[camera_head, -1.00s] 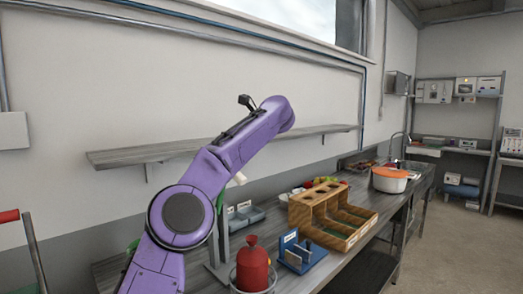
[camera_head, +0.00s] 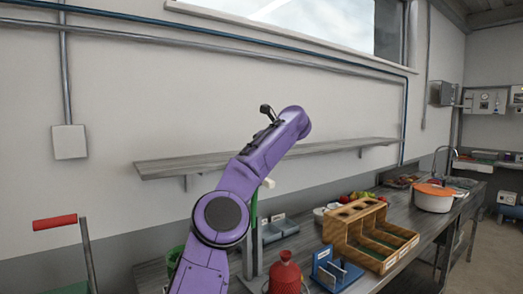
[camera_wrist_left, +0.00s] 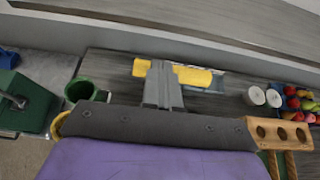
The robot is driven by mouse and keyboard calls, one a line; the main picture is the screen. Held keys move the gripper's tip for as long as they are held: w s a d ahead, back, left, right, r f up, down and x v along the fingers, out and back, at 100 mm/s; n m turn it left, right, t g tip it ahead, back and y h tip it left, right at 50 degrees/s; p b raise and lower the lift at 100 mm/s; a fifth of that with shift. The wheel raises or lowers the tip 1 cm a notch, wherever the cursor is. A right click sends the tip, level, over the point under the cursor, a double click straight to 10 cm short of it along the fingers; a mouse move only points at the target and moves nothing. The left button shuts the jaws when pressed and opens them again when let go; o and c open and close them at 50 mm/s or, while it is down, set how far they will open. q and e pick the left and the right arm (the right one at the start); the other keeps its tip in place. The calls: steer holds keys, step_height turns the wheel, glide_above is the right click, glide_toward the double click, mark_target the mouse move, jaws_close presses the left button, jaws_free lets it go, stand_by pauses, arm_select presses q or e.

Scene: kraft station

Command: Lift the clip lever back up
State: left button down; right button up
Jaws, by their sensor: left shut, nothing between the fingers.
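My left gripper (camera_wrist_left: 161,68) shows in the left wrist view as two grey fingers closed together with nothing between them. A yellow piece (camera_wrist_left: 193,76) lies behind the fingers; I cannot tell whether they touch it. In the head view my purple arm hides the hand. A grey post (camera_head: 258,247) with a green upright bar (camera_head: 253,212) stands beside the arm, partly covered by it. I cannot make out for sure which part is the clip lever, or its angle. My right gripper is in neither view.
A red container (camera_head: 285,271) stands in front, with a blue rack (camera_head: 334,270) and a wooden organizer (camera_head: 377,262) to its right. Grey bins (camera_head: 284,226) and a wall shelf (camera_head: 165,168) are behind. A green cup (camera_wrist_left: 80,91) stands left in the wrist view.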

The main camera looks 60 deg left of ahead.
arm_select(q)
steer(key=s+r+v, duration=0.1)
steer(key=v, duration=1.1)
steer(key=shift+w+r, duration=0.5)
steer(key=shift+r, duration=0.05)
